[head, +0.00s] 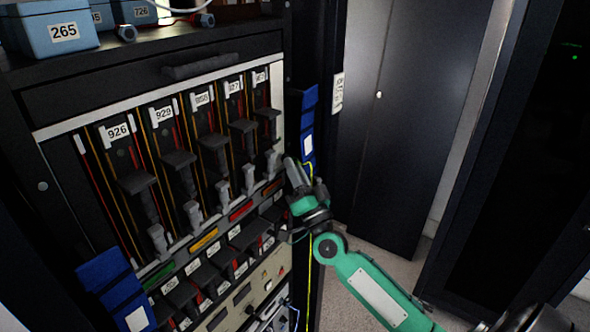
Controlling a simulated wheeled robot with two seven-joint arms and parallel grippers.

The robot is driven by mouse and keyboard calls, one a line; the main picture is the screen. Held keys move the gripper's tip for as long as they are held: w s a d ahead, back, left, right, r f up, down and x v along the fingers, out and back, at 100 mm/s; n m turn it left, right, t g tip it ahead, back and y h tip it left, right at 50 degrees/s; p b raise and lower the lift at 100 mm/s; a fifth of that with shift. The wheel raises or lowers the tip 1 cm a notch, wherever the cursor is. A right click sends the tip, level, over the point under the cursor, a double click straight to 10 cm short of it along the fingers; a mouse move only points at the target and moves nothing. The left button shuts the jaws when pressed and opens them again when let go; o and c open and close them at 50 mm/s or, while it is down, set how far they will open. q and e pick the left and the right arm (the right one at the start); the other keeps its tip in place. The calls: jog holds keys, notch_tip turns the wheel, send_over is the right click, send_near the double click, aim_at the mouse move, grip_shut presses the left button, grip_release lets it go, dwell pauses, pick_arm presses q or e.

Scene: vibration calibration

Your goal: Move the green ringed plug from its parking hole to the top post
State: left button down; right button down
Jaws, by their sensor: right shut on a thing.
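My right gripper (303,180) is at the right edge of the rack, just right of the rightmost grey plug-like handle (272,161), with its fingers pointing up. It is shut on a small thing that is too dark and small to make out. I cannot pick out a green ring, so I cannot tell whether this is the green ringed plug. The parking hole and the top post cannot be told apart here. My left gripper is not in view.
The dark rack (55,150) has numbered columns with grey levers. Coloured strips, one of them green (158,274), run below them. Blue boxes (55,28) stand on top. A yellow cable (310,255) hangs by the rack's right edge. Bare floor (345,290) shows right of the rack.

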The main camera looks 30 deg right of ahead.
jog(key=shift+w+a+r+p, duration=0.1)
jog(key=shift+w+a+p, duration=0.05)
jog(key=shift+w+p, duration=0.35)
dwell(2.0)
jog(key=shift+y, duration=0.3)
jog(key=c, duration=1.3)
grip_release()
jog(key=shift+o, duration=0.2)
jog(key=shift+b+v, duration=0.8)
jog(key=shift+v, duration=1.75)
